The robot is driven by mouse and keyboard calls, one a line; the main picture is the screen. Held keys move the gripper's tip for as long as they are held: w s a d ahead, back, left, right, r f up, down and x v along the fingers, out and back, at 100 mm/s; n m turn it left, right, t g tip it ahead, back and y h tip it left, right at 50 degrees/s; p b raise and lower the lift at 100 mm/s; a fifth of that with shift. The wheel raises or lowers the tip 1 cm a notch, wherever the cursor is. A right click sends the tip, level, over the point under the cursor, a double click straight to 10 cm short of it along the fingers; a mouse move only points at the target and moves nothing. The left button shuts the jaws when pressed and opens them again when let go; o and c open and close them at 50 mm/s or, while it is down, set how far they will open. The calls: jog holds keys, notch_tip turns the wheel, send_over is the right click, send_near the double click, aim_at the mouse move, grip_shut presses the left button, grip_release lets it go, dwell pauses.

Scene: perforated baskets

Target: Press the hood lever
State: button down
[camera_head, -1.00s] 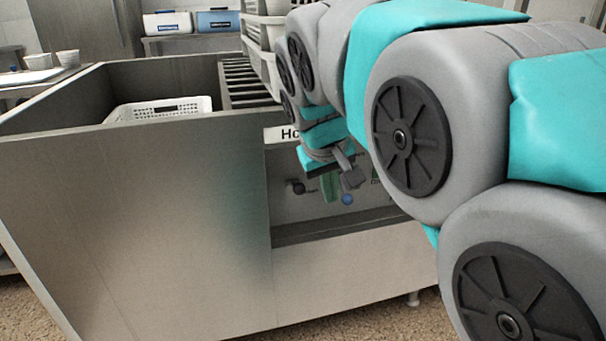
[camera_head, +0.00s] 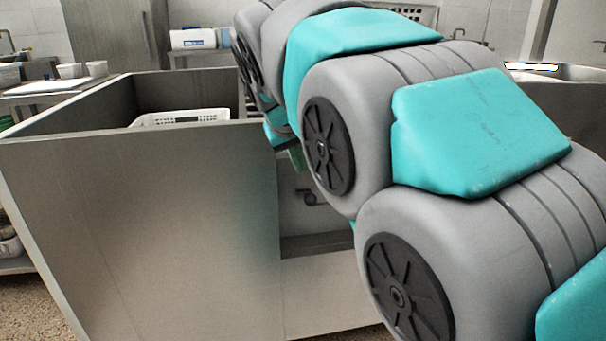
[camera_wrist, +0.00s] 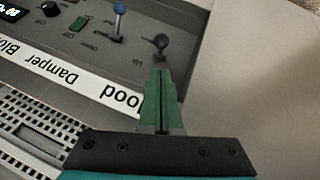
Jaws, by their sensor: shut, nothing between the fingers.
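The lever with a dark round knob (camera_wrist: 161,42) stands on the grey control panel, above the partly covered label ending in "ood" (camera_wrist: 124,96) in the wrist view. It also shows in the head view as a dark lever (camera_head: 308,197) in the panel recess. My gripper (camera_wrist: 163,75) has its green fingers together, with nothing between them. In the wrist view the tips appear just below the dark knob, with a small gap in the picture; the depth between them is unclear. In the head view my arm hides most of the gripper.
A blue-knobbed lever (camera_wrist: 119,8), a green button (camera_wrist: 79,23) and a black knob (camera_wrist: 50,8) are on the same panel. A white perforated basket (camera_wrist: 40,135) is below the label strip. A metal side wall (camera_head: 140,220) stands left of the recess.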

aim_at(308, 197)
jog(key=x, duration=0.9)
jog(key=shift+f, duration=0.3)
jog(key=shift+f+b, duration=0.1)
jog(key=shift+b, duration=0.3)
